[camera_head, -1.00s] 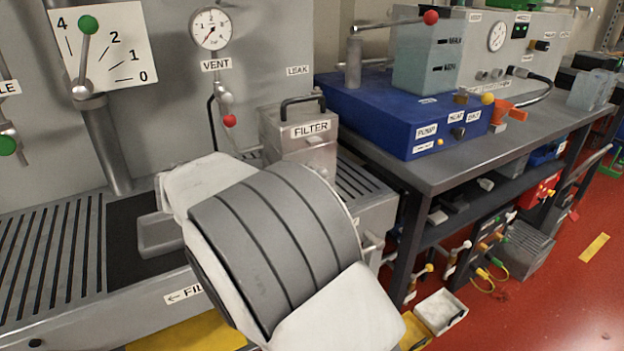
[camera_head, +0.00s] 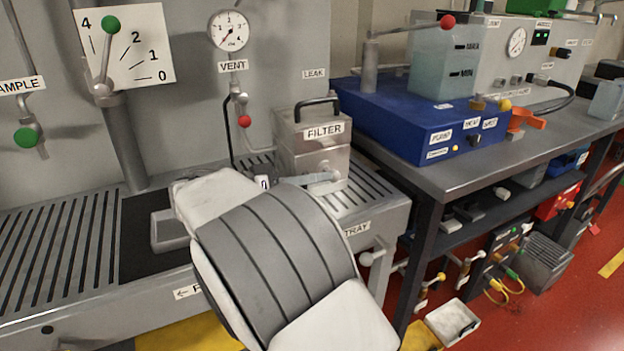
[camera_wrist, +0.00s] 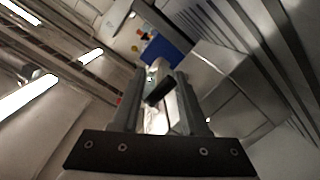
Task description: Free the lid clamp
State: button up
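The metal filter box (camera_head: 300,160), labelled FILTER, stands on the slatted tray behind my arm. A black carrying handle (camera_head: 317,103) is on its lid. A grey lever-like piece (camera_head: 312,178) shows low at its front, beside my arm; whether it is the lid clamp, I cannot tell. In the head view my arm hides my gripper's fingertips. In the wrist view my gripper (camera_wrist: 158,76) has its two fingers apart. A small dark bar (camera_wrist: 160,89) shows between or just beyond them; I cannot tell if it touches them. A grey box-like body (camera_wrist: 225,75) is to their right.
A blue pump unit (camera_head: 400,120) with a red-knobbed lever stands on the grey bench (camera_head: 440,180) at right. A vent gauge (camera_head: 229,30) and red-knobbed vent valve (camera_head: 244,121) are behind. A green-knobbed dial lever (camera_head: 111,24) is at left. Slatted tray (camera_head: 60,235) surface is free at left.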

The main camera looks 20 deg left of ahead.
jog(key=p+v, duration=0.4)
jog(key=v, duration=1.3)
jog(key=shift+s+a+f, duration=0.1)
jog(key=shift+s+a, duration=0.05)
jog(key=shift+s, duration=0.05)
